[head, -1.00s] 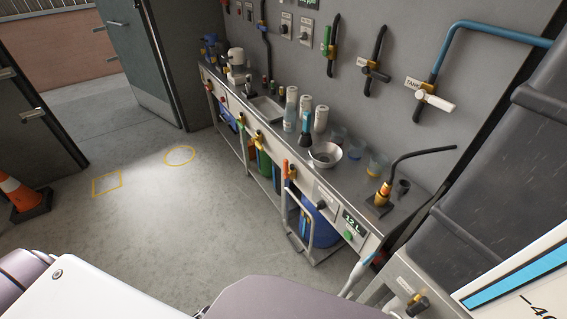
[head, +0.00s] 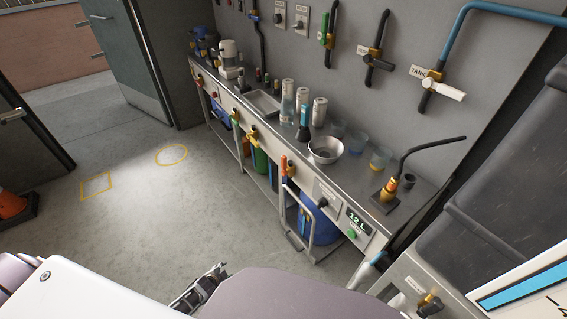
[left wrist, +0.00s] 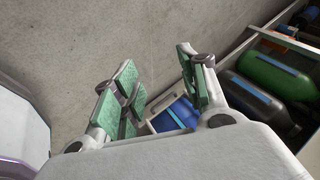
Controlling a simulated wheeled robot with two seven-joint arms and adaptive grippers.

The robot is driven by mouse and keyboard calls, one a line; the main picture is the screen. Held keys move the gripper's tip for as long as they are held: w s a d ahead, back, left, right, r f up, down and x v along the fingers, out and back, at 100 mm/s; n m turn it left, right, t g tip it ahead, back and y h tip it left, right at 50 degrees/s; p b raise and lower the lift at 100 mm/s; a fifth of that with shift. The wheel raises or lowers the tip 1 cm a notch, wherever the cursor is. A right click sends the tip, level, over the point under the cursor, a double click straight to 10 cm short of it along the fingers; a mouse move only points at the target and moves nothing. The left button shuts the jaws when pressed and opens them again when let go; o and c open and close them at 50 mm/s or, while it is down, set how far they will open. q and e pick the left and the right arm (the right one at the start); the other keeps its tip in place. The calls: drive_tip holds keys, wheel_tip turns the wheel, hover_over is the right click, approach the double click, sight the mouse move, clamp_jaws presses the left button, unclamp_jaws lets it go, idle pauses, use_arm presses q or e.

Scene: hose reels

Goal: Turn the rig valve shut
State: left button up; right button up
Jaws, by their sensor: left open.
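Several valves are on the grey wall in the head view. One by a label reading TANK has a white lever (head: 443,89) on a blue pipe. Others are a brass-and-black valve (head: 374,60) to its left and a green-handled one (head: 327,40). A small brass valve (head: 430,304) sits low at the right. I cannot tell which is the rig valve. My left gripper (head: 203,286) shows at the bottom of the head view, low over the floor and away from the wall valves. In the left wrist view its green-padded fingers (left wrist: 160,68) are apart and empty. My right gripper is not in view.
A long steel bench (head: 285,140) runs along the wall with bottles, a metal bowl (head: 325,150), cups and a black gooseneck tap (head: 392,187). Below it are coloured cylinders and a blue drum (head: 322,225). The floor (head: 150,220) left of the bench is clear.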

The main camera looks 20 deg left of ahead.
use_arm(q)
drive_tip(key=w+a+r+m+t+h+b, duration=0.1)
drive_tip(key=w+r+m+t+b, duration=0.3)
drive_tip(key=w+r+m, duration=0.6)
drive_tip(key=w+a+r+m+t+h+b, duration=0.25)
drive_tip(key=w+r+t+b, duration=0.2)
drive_tip(key=w+r, duration=0.65)
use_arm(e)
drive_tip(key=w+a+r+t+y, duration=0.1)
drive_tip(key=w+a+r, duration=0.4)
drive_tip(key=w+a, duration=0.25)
use_arm(q)
drive_tip(key=w+d+r+m+h+b, duration=0.3)
drive_tip(key=d+r+m+h+b, duration=0.1)
drive_tip(key=r+m, duration=0.5)
drive_tip(key=w+d+r+m+h+b, duration=0.3)
drive_tip(key=d+r+m+b, duration=0.3)
drive_tip(key=m, duration=0.7)
drive_tip(key=shift+d+r+g+h, duration=0.45)
drive_tip(key=shift+d+r+h, duration=0.5)
drive_tip(key=shift+r, duration=0.75)
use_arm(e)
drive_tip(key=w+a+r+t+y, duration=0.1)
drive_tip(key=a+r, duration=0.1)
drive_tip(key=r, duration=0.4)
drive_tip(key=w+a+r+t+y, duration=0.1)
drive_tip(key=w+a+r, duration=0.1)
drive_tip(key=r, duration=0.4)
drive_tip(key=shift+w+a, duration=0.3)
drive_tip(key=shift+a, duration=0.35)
